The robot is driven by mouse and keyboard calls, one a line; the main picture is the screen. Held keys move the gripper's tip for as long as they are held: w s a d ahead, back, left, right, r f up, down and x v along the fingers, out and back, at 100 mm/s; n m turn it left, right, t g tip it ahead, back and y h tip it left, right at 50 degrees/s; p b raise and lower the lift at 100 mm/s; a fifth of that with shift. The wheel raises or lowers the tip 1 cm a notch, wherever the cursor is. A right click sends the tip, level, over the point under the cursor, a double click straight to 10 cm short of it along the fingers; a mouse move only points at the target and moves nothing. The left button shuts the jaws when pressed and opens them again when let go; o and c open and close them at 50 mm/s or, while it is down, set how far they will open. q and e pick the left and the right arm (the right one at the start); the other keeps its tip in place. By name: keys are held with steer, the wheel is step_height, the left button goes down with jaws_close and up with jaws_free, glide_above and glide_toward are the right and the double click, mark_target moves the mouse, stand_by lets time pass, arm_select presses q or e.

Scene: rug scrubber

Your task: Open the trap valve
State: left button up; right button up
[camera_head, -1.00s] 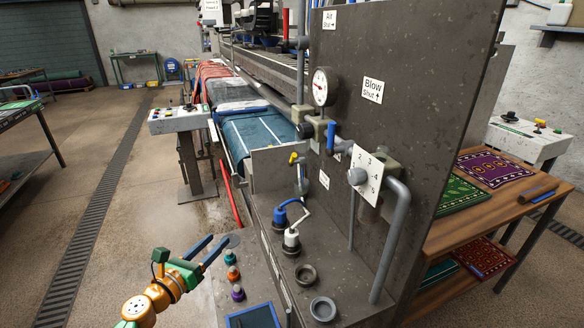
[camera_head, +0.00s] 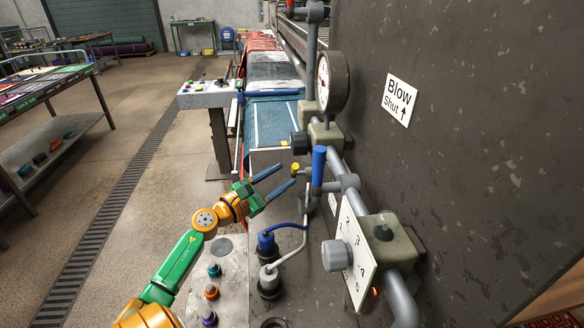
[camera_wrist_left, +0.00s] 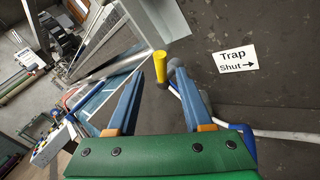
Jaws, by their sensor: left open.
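The trap valve's yellow handle (camera_head: 295,168) sticks out low on the dark machine panel, just beyond my left gripper's fingertips in the head view. In the left wrist view the yellow handle (camera_wrist_left: 160,66) appears between the tips of the two blue fingers, and a grey round part beside it is partly behind the right finger. A white label (camera_wrist_left: 235,60) reads "Trap Shut" with an arrow pointing right. My left gripper (camera_head: 288,174) is open and empty, its fingers pointing at the handle. I cannot tell whether they touch it. My right gripper is not in view.
A blue-handled valve (camera_head: 318,168), a pressure gauge (camera_head: 331,80) and a numbered dial (camera_head: 352,255) stand close to the right. Blue and white hose fittings (camera_head: 267,245) lie below. Coloured knobs (camera_head: 211,291) sit on the ledge near my left arm. A control stand (camera_head: 207,96) is farther back.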

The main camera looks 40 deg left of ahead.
mark_target(292, 171)
arm_select(q)
steer(key=w, duration=0.3)
steer(key=shift+w+f, duration=0.15)
steer(key=shift+f, duration=0.05)
steer(key=shift+c, duration=0.3)
steer(key=shift+s+r, duration=0.1)
steer(key=shift+s, duration=0.1)
jaws_close()
steer(key=shift+w+a+r+n+g+h+p, duration=0.25)
steer(key=shift+n+g+p, duration=0.45)
steer(key=shift+p, duration=0.7)
steer(key=shift+w+a+r+n+g+h+p, duration=0.25)
steer(key=shift+n+g+p, duration=0.45)
steer(key=shift+p, duration=0.7)
steer(key=shift+w+a+r+n+g+h+p, duration=0.1)
steer(key=shift+w+a+r+n+g+p, duration=0.2)
steer(key=shift+n+g+p, duration=0.75)
steer(key=shift+s+t+p, duration=0.1)
steer(key=shift+t+p, duration=0.25)
